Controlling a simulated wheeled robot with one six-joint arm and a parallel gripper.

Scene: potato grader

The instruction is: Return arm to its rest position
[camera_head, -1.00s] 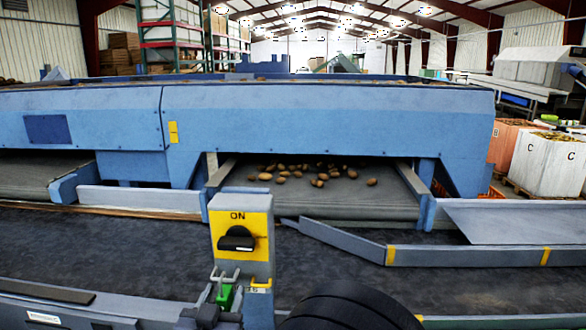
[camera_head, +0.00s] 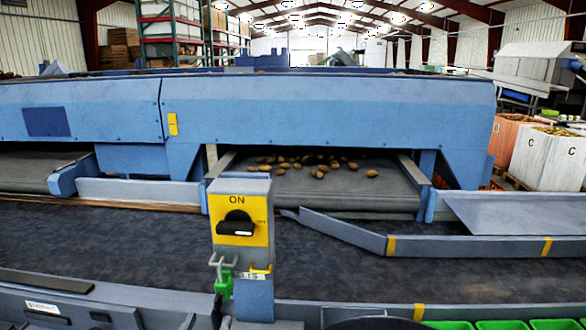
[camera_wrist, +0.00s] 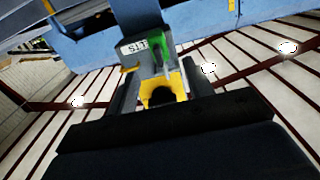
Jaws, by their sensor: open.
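My gripper (camera_wrist: 160,75) is in the wrist view, its two dark fingers apart with nothing held between them. A wide black part of my arm fills the bottom of that view. Beyond the fingers is the switch box, with a yellow plate (camera_wrist: 172,86) and a black knob; the picture is upside down and tilted. In the head view the switch box (camera_head: 255,290) stands upright, its black knob (camera_head: 236,223) lying roughly level under the word ON. Only a small dark part of my arm shows at the bottom edge there. My gripper is hidden from the head view.
A green padlock-like tag (camera_head: 223,284) hangs on the box's left side. A dark conveyor belt (camera_head: 110,245) runs behind it, and potatoes (camera_head: 318,166) lie on a further belt under the blue machine (camera_head: 330,120). Green crates (camera_head: 497,324) line the lower right edge.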

